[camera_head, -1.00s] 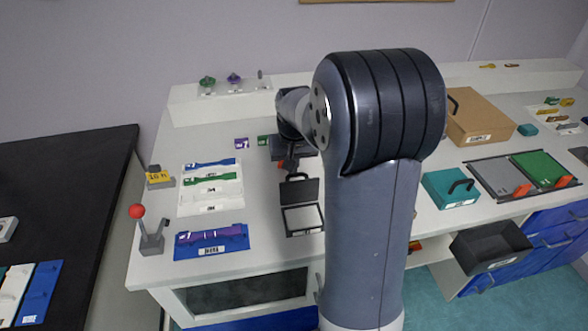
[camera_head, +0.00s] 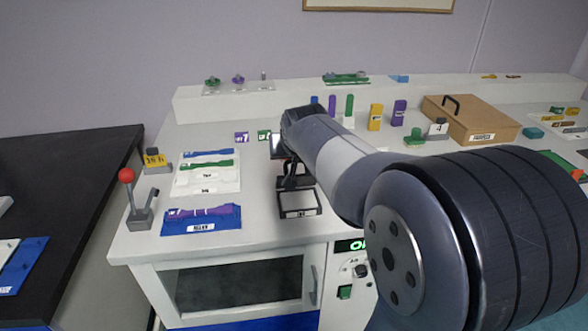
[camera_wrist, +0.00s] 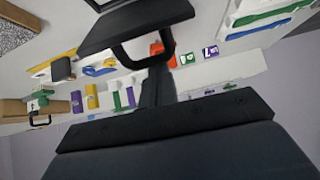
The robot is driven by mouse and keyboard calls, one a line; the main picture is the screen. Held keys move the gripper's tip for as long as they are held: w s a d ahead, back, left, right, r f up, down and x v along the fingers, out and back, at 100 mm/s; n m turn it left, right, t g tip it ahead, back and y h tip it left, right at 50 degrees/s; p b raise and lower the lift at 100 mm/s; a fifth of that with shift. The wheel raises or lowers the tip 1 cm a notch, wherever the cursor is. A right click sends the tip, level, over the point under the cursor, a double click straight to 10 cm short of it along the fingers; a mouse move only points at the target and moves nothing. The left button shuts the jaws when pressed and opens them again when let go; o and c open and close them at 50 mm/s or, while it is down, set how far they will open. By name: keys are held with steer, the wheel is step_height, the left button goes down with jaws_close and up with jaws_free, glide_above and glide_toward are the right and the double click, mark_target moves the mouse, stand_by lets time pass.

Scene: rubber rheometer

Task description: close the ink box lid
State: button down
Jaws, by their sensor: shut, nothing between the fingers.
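The ink box (camera_head: 299,203) is a small black box with a pale inside, on the white bench right of the blue tray. Its black lid (camera_head: 309,183) stands raised at the back, so the box is open. My gripper (camera_head: 290,183) is shut and empty, just behind or at the lid and partly overlapping it. In the wrist view the dark lid (camera_wrist: 140,22) with its looped handle (camera_wrist: 120,53) fills the top middle. My shut gripper (camera_wrist: 156,78) points at the handle; I cannot tell whether they touch.
The blue tray (camera_head: 175,229) with purple pieces and the red-knobbed lever (camera_head: 140,205) stand to the left. A brown case (camera_head: 480,122) and several coloured bottles stand at the back right. My arm hides the bench's right front. Bare bench lies between the blue tray and the box.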

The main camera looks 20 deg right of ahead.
steer(key=shift+s+a+f+t+h+b, duration=0.2)
steer(key=shift+s+t+b, duration=0.45)
steer(key=shift+b, duration=1.25)
steer(key=shift+s+a+f+t+h+b, duration=0.1)
steer(key=shift+s+f+t+b, duration=0.4)
steer(key=shift+b, duration=1.35)
steer(key=shift+s+a+f+t+h+b, duration=0.1)
steer(key=shift+s+t+b, duration=0.65)
steer(key=shift+b, duration=1.15)
steer(key=t+b, duration=0.1)
steer(key=b, duration=0.1)
steer(key=s+t+b, duration=0.1)
steer(key=b, duration=0.2)
steer(key=shift+s+a+f, duration=0.15)
steer(key=shift+s+f, duration=0.1)
steer(key=shift+f, duration=0.05)
steer(key=b, duration=0.2)
steer(key=s+b, duration=0.1)
steer(key=shift+s+a+f+b, duration=0.15)
steer(key=shift+s+f+b, duration=0.15)
steer(key=shift+f+b, duration=0.1)
steer(key=shift+s+a+f+b, duration=0.1)
steer(key=shift+s+f+b, duration=0.35)
steer(key=shift+s+b, duration=0.15)
steer(key=shift+f, duration=0.2)
